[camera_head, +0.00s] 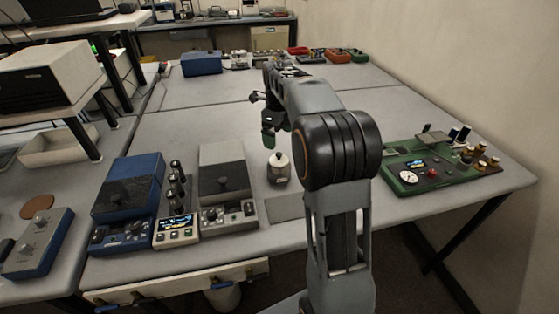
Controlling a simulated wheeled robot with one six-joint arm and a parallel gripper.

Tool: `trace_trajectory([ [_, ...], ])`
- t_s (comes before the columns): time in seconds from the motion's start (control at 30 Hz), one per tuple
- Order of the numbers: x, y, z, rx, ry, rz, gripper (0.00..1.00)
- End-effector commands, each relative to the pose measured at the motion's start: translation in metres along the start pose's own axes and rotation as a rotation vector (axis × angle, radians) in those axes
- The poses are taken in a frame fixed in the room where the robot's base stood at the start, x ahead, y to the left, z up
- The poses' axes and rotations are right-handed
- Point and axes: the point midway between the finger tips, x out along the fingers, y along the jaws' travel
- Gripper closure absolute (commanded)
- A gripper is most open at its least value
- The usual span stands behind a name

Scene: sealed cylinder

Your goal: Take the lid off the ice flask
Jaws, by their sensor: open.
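Nothing shows between the fingers. My arm hides part of the bench to the right of the flask.
A grey instrument (225,180), a small meter with black knobs (176,228) and a blue instrument (128,190) stand left of the flask. A green board with gauges (440,165) lies on the right. A flat grey pad (285,207) is in front. The bench behind is largely clear.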

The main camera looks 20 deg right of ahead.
Motion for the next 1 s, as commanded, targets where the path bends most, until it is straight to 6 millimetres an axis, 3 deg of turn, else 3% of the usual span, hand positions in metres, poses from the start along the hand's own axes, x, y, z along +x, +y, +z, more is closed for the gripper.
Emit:
trace_trajectory([
  [0.13,0.021,0.0,0.0,-0.001,0.001,0.001,0.05],
  [0.47,0.042,0.001,-0.001,-0.003,0.001,0.001,0.05],
  [0.7,0.074,0.001,-0.002,-0.003,0.001,0.001,0.05],
  [1.0,0.085,0.001,-0.001,-0.003,-0.002,-0.002,0.05],
])
